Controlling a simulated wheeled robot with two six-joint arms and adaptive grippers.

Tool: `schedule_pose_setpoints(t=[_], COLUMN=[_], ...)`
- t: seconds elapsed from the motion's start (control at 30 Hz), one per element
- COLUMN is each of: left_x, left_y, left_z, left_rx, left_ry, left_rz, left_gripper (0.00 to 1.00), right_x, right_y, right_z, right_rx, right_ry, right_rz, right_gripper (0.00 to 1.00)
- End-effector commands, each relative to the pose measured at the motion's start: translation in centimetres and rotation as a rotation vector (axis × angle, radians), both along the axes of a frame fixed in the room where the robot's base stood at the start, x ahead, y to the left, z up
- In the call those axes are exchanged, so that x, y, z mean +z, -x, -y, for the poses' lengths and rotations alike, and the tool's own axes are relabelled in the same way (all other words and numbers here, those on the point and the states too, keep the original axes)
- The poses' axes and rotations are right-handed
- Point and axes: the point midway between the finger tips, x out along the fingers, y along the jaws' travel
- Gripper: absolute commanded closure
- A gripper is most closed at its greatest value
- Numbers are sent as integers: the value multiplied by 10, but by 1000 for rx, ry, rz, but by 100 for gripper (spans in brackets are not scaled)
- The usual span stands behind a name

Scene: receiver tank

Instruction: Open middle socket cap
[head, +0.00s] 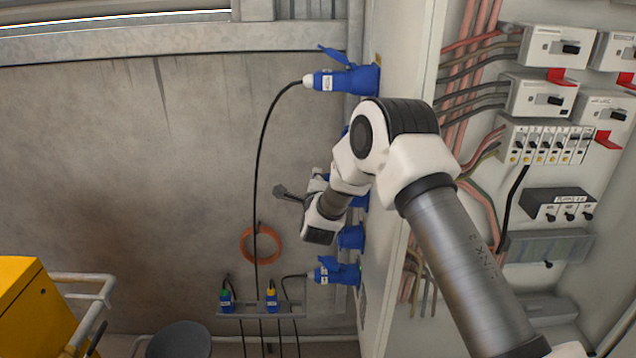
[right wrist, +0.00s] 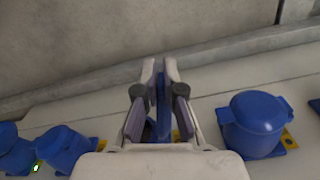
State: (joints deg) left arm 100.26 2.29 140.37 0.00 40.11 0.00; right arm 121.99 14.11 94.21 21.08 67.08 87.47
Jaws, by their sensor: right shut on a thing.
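A column of blue sockets runs down the side wall of the white cabinet in the head view. The middle socket (head: 361,201) is mostly hidden behind my right arm. In the right wrist view, my right gripper (right wrist: 162,68) is shut on the middle socket cap (right wrist: 163,98), a thin blue lid seen edge-on between the fingers. The fingers and my gripper body hide most of the socket under it, so how far the cap stands open is unclear. My left gripper is not in view.
A capped blue socket (right wrist: 254,126) stands close to the right of my gripper in the right wrist view. The upper plug (head: 345,79) and lower plug (head: 337,273) carry black cables. An orange hose coil (head: 260,244) hangs on the concrete wall. A yellow box (head: 35,305) is at lower left.

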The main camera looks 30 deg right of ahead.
Motion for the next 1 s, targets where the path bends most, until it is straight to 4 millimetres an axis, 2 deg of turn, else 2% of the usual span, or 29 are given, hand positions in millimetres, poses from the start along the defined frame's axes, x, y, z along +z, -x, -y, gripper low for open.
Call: schedule_pose_setpoints(t=[0.03,0.1,0.4,0.7,1.0], left_x=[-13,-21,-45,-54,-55], left_y=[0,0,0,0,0], left_z=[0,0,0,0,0], left_rx=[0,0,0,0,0], left_ry=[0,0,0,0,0], left_rz=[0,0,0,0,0], left_gripper=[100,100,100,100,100], right_x=[-8,-12,-26,-32,-32], right_y=[-1,-1,-2,-2,-2], right_z=[-1,-2,-3,-2,-2], right_rx=[-1,0,0,0,-1], right_ry=[32,82,269,371,390], right_rz=[-16,-46,-162,-224,-235], right_gripper=[100,100,100,100,100])
